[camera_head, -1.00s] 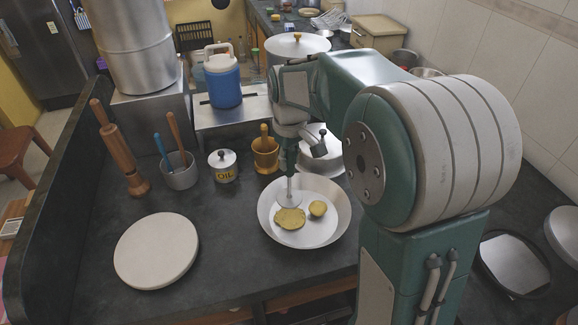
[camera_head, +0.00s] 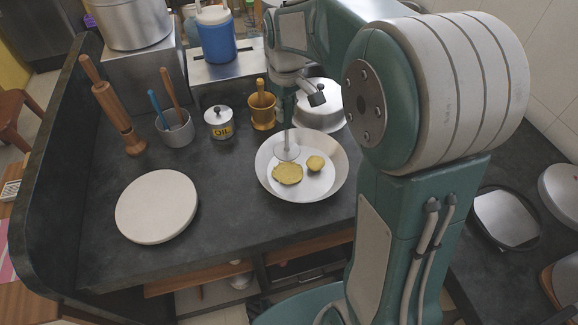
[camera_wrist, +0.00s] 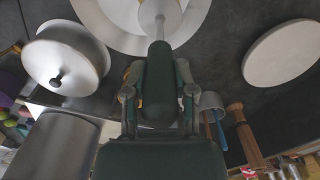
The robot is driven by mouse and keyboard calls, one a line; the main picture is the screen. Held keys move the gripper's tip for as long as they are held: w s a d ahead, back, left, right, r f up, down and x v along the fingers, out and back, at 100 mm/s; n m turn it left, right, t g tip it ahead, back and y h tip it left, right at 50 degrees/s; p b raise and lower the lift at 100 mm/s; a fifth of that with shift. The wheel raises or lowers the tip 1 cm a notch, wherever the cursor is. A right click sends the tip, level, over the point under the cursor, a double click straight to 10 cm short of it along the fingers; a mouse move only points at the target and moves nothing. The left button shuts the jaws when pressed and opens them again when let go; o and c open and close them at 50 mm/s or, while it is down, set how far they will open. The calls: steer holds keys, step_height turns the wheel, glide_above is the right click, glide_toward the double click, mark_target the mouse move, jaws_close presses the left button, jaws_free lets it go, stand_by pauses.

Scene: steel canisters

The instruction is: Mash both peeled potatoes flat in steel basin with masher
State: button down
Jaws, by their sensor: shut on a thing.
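The steel basin (camera_head: 334,183) stands on the dark counter. In it lie two yellow potato pieces: a wide, flattened one (camera_head: 287,174) towards the left and a smaller, rounder one (camera_head: 315,163) to its right. My gripper (camera_head: 284,104) is shut on the masher's dark handle (camera_wrist: 160,75), which stands roughly upright. The masher's pale disc (camera_head: 287,149) is over the back left of the basin, behind the flattened potato; I cannot tell whether it touches the basin floor. In the wrist view the disc (camera_wrist: 160,14) shows, but no potato does.
Behind the basin stand a brass mortar (camera_head: 263,115), an oil pot (camera_head: 218,124) and a domed steel lid (camera_head: 320,110). A round white board (camera_head: 157,206) lies left. The counter between board and basin is clear.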

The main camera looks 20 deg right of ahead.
steer(key=d+f, duration=0.5)
steer(key=d, duration=0.3)
steer(key=shift+s, duration=0.25)
steer(key=shift+d+f, duration=0.1)
steer(key=shift+d, duration=0.05)
stand_by(0.5)
steer(key=shift+f, duration=0.65)
stand_by(0.3)
steer(key=shift+r, duration=0.9)
